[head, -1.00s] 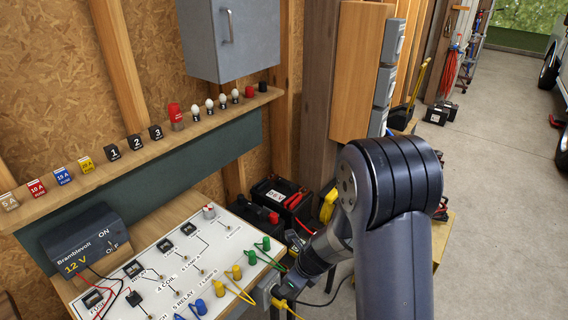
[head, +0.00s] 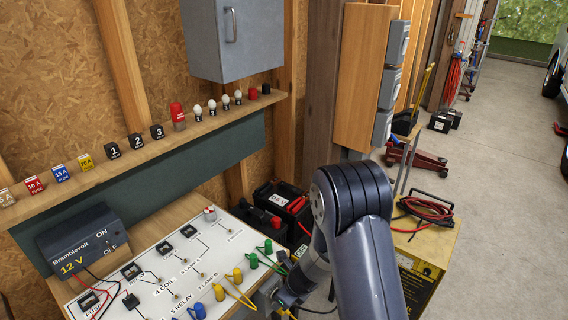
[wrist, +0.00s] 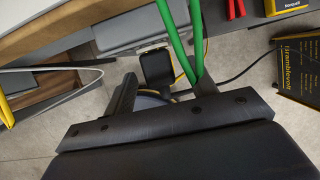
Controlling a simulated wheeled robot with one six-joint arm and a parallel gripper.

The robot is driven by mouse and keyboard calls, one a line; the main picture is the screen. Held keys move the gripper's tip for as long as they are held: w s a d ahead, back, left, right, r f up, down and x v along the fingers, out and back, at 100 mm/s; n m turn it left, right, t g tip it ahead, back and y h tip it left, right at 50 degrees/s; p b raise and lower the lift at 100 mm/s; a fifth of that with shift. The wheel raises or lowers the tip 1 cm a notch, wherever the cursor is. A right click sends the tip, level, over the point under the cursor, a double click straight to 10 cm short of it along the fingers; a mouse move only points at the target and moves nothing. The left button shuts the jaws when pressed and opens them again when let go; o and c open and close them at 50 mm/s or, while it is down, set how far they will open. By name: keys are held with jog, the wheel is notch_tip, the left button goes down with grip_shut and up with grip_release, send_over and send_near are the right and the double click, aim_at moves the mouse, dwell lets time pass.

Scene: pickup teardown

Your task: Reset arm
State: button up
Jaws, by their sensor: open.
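My arm rises at the lower middle of the head view, with its big dark elbow bent. In the head view the end of the arm is low beside the right end of the bench, and its fingers are hard to make out. In the wrist view my gripper (wrist: 160,95) is open, with two dark fingers set wide apart. A green cable (wrist: 175,35) hangs in front of the right finger. A dark block (wrist: 157,67) shows beyond the gap between the fingers; I cannot tell whether anything touches.
The white test board (head: 165,270) carries several coloured plugs and switches. The Bramblevolt supply (head: 80,245) stands at its left. A shelf (head: 70,185) holds fuses and bulbs. A yellow-black cart (head: 425,250) with cables stands right of my arm. The floor (head: 500,200) at right is clear.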

jog(key=shift+s+d, duration=0.1)
dwell(0.3)
jog(key=shift+r, duration=0.1)
jog(key=shift+w+a+r+p, duration=0.1)
jog(key=shift+w+a+p, duration=0.15)
jog(key=shift+p, duration=0.2)
jog(key=p+v, duration=0.3)
jog(key=v, duration=0.8)
jog(key=b+x, duration=0.4)
jog(key=x, duration=0.8)
jog(key=shift+s+d, duration=0.15)
jog(key=s+d+n+g+y+b, duration=0.1)
jog(key=s+d+n+g+b, duration=0.1)
jog(key=s+d+n+b, duration=0.3)
jog(key=d+n+b, duration=0.1)
jog(key=d+b, duration=0.1)
jog(key=shift+d+f+n, duration=0.25)
jog(key=shift+d+n, duration=0.05)
